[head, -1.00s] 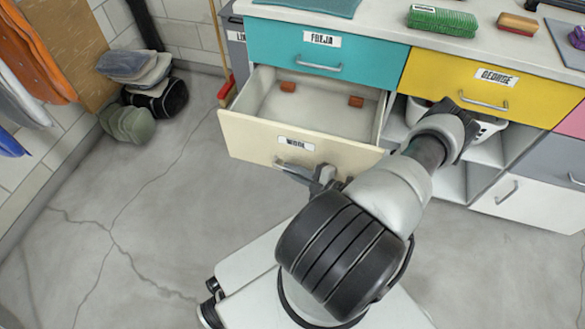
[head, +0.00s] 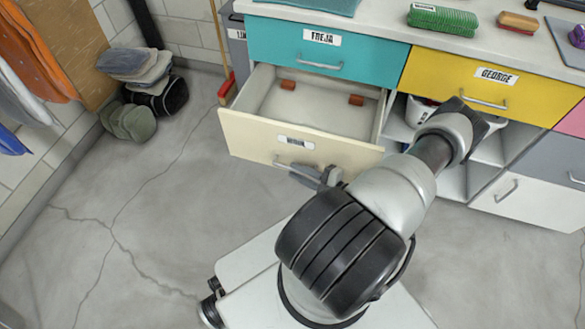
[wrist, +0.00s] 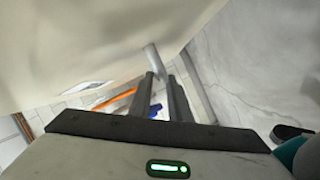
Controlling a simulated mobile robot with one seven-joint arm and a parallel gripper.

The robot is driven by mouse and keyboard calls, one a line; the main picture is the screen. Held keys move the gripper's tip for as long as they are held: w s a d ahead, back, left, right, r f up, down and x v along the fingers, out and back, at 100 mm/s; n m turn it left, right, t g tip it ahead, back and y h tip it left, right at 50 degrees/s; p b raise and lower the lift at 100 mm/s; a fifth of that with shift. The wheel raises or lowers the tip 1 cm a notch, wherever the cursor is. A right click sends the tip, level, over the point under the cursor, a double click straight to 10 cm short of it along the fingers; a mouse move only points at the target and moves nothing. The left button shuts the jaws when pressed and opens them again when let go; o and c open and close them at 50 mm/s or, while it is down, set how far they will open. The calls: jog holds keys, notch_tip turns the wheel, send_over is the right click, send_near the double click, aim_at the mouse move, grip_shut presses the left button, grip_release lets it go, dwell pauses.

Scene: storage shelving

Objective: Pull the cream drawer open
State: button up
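The cream drawer (head: 245,135) is pulled well out below the teal drawer, its inside visible. Its front has a label and a grey bar handle (head: 283,166). My gripper (head: 322,178) is at the right part of that handle, partly hidden by my arm in the head view. In the wrist view, the two dark fingers of my gripper (wrist: 161,85) stand apart with a gap between them. The handle (wrist: 153,58) shows at the fingertips, close below the drawer front (wrist: 80,45). I cannot tell whether the fingers touch it.
Two reddish-brown blocks (head: 288,85) lie inside the drawer. The teal drawer (head: 290,45) and yellow drawer (head: 440,75) are closed. A white drawer (head: 530,200) is at the right. Bags and pads (head: 140,80) lie by the left wall.

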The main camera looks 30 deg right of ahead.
jog(key=p+v, duration=0.1)
jog(key=v, duration=1.3)
jog(key=shift+s, duration=0.2)
jog(key=shift+d+r, duration=0.15)
jog(key=shift+r, duration=0.05)
